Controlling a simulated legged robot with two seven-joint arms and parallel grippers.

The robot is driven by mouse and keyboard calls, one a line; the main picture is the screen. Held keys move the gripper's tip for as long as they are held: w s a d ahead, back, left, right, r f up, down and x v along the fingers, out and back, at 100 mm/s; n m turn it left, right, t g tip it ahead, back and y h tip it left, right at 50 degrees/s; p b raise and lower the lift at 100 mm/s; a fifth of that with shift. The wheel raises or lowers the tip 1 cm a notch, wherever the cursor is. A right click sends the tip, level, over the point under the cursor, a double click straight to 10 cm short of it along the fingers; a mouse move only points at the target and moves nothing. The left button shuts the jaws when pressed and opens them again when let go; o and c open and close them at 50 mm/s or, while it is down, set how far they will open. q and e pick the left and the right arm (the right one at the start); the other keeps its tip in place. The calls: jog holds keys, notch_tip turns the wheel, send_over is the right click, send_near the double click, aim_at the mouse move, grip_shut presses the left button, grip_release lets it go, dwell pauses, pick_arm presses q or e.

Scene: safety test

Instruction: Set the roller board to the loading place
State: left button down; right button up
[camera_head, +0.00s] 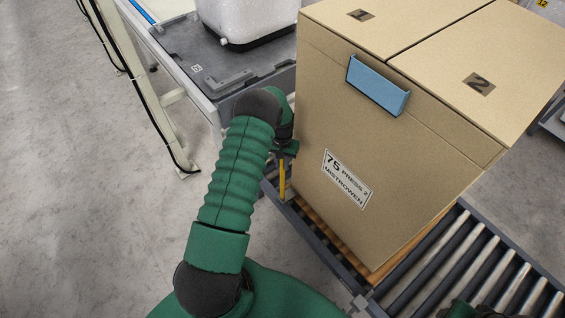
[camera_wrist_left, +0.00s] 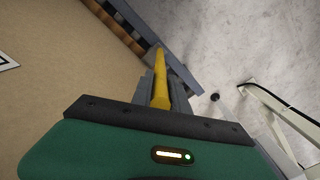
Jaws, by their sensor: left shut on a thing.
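The roller board (camera_head: 452,268) is a low dark frame with grey metal rollers, seen at the lower right of the head view. A large cardboard box (camera_head: 400,160) stands upright on it, with a thin wooden layer underneath. A yellow bar (camera_head: 282,182) stands upright at the board's left corner, beside the box. My left gripper (camera_head: 285,150) is shut on this yellow bar. In the left wrist view the yellow bar (camera_wrist_left: 160,72) lies between the grey fingers. The bar's upper end is hidden by the gripper in the head view. My right gripper's fingers are not visible.
A grey table or cart (camera_head: 235,75) with a white container (camera_head: 245,20) stands just beyond my left gripper, close to the box. A pale frame post (camera_head: 140,80) with a black cable stands at the left. The concrete floor at left is clear.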

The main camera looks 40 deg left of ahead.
pick_arm(q)
jog(key=shift+w+a+r, duration=0.15)
jog(key=shift+a, duration=0.45)
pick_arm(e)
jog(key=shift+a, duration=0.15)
pick_arm(q)
jog(key=c, duration=1.6)
grip_release()
jog(key=o, duration=0.3)
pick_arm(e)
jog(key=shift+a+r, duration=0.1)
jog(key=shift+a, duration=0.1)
pick_arm(q)
notch_tip(320, 180, up, 17)
jog(key=p, duration=0.2)
jog(key=shift+f+p, duration=0.2)
jog(key=shift+p, duration=0.1)
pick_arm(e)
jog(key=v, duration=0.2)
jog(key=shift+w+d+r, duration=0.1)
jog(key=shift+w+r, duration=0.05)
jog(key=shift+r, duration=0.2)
pick_arm(q)
jog(key=shift+a, duration=0.1)
